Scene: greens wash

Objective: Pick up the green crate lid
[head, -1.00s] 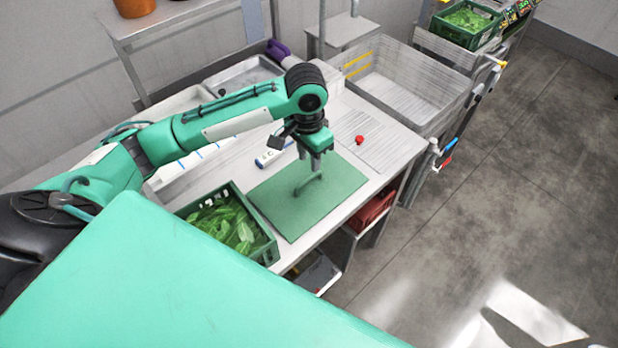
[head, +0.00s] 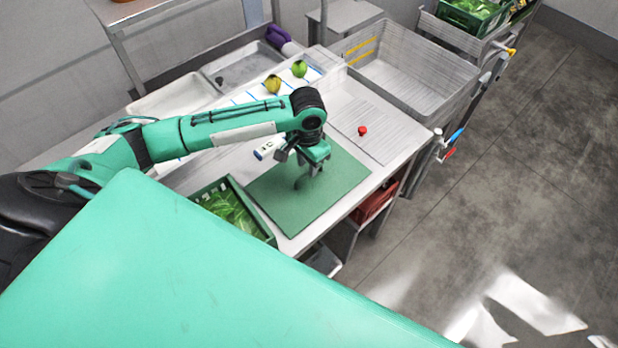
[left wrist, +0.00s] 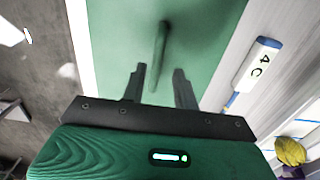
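The green crate lid (head: 335,190) lies flat on the work table as a thin panel. Its raised handle bar is mostly hidden by my gripper in the head view, but the handle (left wrist: 160,45) shows in the left wrist view. My left gripper (head: 308,172) points down over the lid at the handle. In the left wrist view my left gripper (left wrist: 160,70) is open, with one finger on each side of the handle and a gap on both sides. My right gripper is not in view.
A green crate of leaves (head: 230,210) stands beside the lid's left edge. A white 4 C thermometer (head: 266,149) lies behind the lid. A red knob-like object (head: 362,131) is at the right. A wire basin (head: 405,80) and two round vegetables (head: 299,68) are farther back.

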